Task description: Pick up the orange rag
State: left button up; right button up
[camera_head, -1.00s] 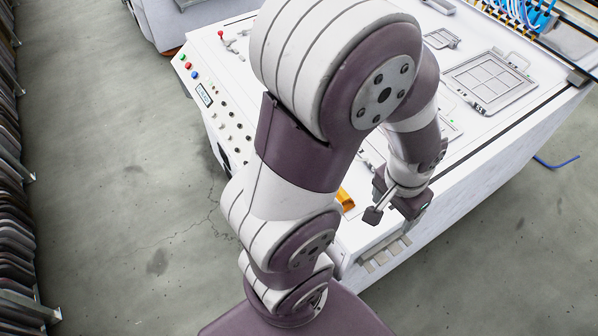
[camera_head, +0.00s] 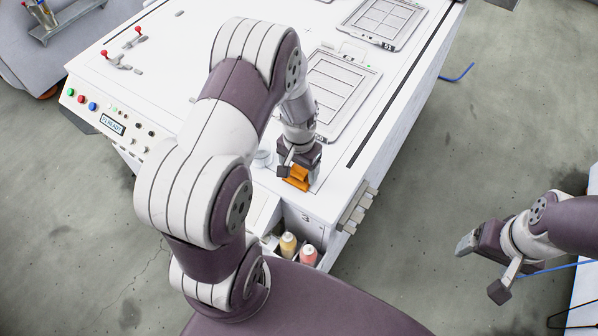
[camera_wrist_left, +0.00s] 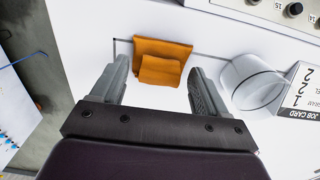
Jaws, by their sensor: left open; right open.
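The orange rag (camera_head: 296,178) lies folded on the white machine top near its front corner. In the left wrist view the rag (camera_wrist_left: 164,58) sits ahead of my fingertips, roughly centred between them. My left gripper (camera_head: 299,170) is open over the rag, with its fingers (camera_wrist_left: 156,82) apart and nothing between them; I cannot tell its exact height. Part of the rag is hidden by the gripper in the head view. My right gripper (camera_head: 482,268) is open and empty at the right, over the floor, away from the machine.
A clear cup (camera_wrist_left: 250,82) stands close to the right finger in the left wrist view, beside a job card (camera_wrist_left: 300,95). Framed panels (camera_head: 340,90) lie on the machine top behind my left gripper. Two bottles (camera_head: 289,245) stand in a compartment below the front edge.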

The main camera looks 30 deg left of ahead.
pick_arm(q)
jog(key=shift+f, duration=0.6)
jog(key=c, duration=0.6)
jog(key=shift+c, duration=0.7)
jog(key=shift+w+r, duration=0.1)
